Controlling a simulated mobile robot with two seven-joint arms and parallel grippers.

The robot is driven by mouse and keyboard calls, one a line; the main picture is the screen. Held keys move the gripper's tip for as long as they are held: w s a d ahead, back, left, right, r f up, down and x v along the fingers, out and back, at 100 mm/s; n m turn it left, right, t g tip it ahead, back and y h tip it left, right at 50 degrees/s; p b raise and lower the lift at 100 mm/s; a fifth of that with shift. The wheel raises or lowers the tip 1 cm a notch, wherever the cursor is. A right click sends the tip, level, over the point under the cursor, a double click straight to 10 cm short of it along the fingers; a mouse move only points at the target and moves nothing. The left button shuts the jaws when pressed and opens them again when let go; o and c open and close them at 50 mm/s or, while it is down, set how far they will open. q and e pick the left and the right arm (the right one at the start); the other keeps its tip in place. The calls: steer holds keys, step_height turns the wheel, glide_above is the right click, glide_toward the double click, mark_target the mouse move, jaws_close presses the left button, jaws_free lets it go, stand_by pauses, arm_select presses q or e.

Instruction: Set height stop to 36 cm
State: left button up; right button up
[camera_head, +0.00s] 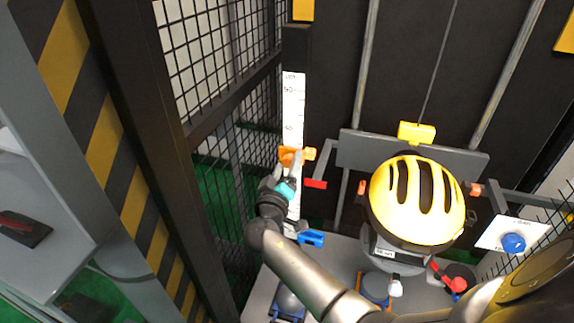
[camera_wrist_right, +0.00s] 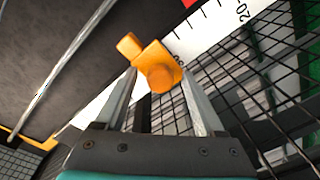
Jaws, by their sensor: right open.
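The orange height stop (camera_head: 290,155) sits on the white vertical scale (camera_head: 292,108), a little below the 40 mark. In the right wrist view its round orange knob (camera_wrist_right: 162,78) lies between my fingertips, with an orange block behind it. The exact reading at the stop is hidden; a mark beside it is partly covered. My right gripper (camera_head: 288,176) is just in front of and below the stop in the head view. In the right wrist view the right gripper (camera_wrist_right: 159,74) is open, one finger on each side of the knob. I cannot tell whether they touch it. My left gripper is not in view.
A red tab (camera_head: 316,184) and a blue clamp (camera_head: 311,238) are close to my right gripper. A black mesh fence (camera_head: 222,60) stands left of the scale. A blue button (camera_head: 513,242) is at right.

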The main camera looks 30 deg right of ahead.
jaws_close()
stand_by(0.6)
stand_by(0.8)
